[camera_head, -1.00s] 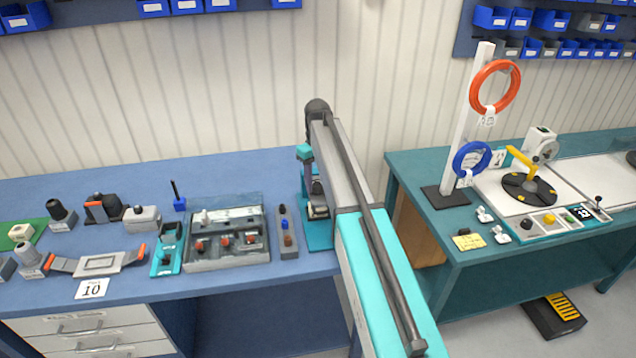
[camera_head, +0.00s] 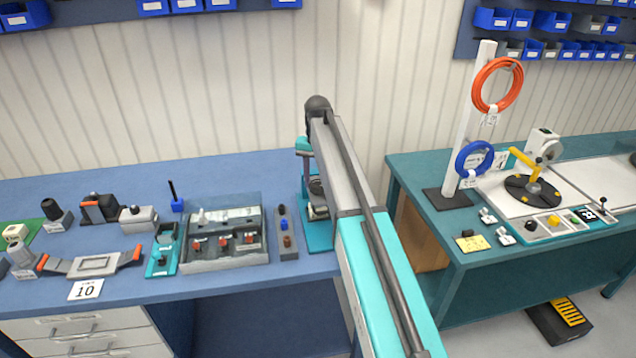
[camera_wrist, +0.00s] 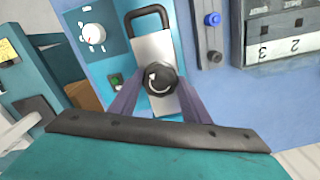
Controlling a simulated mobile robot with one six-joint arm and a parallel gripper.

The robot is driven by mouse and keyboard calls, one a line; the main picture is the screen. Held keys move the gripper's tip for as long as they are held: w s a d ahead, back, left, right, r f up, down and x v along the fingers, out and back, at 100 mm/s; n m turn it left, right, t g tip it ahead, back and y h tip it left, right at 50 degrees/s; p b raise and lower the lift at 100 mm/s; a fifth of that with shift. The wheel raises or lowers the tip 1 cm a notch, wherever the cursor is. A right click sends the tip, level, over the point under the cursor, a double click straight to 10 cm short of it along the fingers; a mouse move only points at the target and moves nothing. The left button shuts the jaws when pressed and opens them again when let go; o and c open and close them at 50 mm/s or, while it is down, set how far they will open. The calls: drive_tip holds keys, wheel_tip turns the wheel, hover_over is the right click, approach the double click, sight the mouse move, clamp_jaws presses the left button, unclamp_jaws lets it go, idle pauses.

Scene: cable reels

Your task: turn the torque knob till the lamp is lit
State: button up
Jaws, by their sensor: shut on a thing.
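In the wrist view a round black knob (camera_wrist: 158,79) with a white curved arrow sits on a silver plate (camera_wrist: 150,48) with a dark loop handle. My gripper (camera_wrist: 157,88) has its two purple fingers on either side of this knob, shut on it. A white dial (camera_wrist: 92,33) with a scale and a pointer is on the teal panel beside the plate. I cannot make out a lit lamp. In the head view my arm hides most of the teal device (camera_head: 317,235) at the blue bench's right end, and the knob is not visible.
A strip with coloured buttons (camera_head: 287,240) and a grey tray with red-handled parts (camera_head: 222,262) stand left of the teal device. The teal bench (camera_head: 480,285) with a reel stand (camera_head: 470,130) is to the right, across a narrow gap.

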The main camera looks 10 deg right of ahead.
drive_tip(key=shift+m, duration=0.6)
drive_tip(key=o, duration=1.1)
drive_tip(key=shift+c, duration=0.2)
wheel_tip(320, 180, up, 14)
drive_tip(key=p, duration=0.4)
drive_tip(key=shift+p, duration=0.35)
drive_tip(key=shift+f, duration=0.15)
